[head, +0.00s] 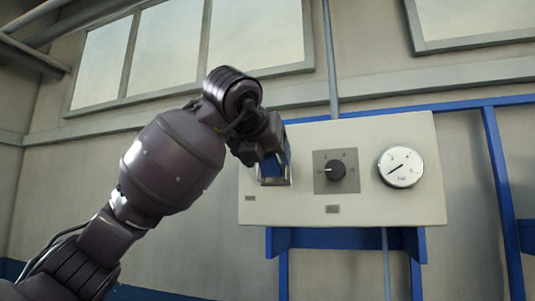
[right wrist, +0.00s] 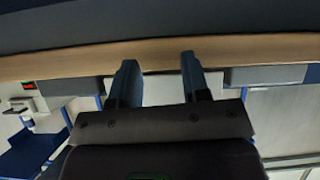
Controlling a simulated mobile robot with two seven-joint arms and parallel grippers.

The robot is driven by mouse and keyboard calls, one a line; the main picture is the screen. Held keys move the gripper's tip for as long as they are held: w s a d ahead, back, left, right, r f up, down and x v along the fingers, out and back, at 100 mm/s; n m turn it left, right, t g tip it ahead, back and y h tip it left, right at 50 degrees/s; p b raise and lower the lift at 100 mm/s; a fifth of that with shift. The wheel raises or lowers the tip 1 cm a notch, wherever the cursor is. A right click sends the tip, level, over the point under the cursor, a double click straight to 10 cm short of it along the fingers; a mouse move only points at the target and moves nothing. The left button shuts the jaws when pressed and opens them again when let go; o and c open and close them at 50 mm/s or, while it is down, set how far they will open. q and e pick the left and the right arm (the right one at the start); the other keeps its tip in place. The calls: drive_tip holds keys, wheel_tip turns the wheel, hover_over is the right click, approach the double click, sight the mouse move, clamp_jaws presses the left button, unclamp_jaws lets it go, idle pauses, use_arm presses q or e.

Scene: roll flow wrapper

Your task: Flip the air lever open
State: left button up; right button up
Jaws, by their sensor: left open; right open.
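The air lever (head: 278,165) is a blue handle on a metal mount at the left of the pale control panel (head: 290,208) in the head view. My left gripper (head: 262,152) is right at it and hides much of it. Its fingers are open, but whether they touch the lever cannot be told. My right gripper (right wrist: 160,76) is open and empty in the right wrist view, with its two fingers apart, away from the panel.
A black rotary knob (head: 337,171) on a grey plate and a round gauge (head: 400,167) sit to the lever's right. A blue frame (head: 497,190) stands behind the panel. In the right wrist view, a long wooden-coloured edge (right wrist: 270,48) runs beyond the fingers.

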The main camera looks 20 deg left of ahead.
use_arm(q)
drive_tip(key=shift+w+f, duration=0.15)
drive_tip(key=shift+w, duration=0.2)
drive_tip(key=c, duration=1.2)
clamp_jaws()
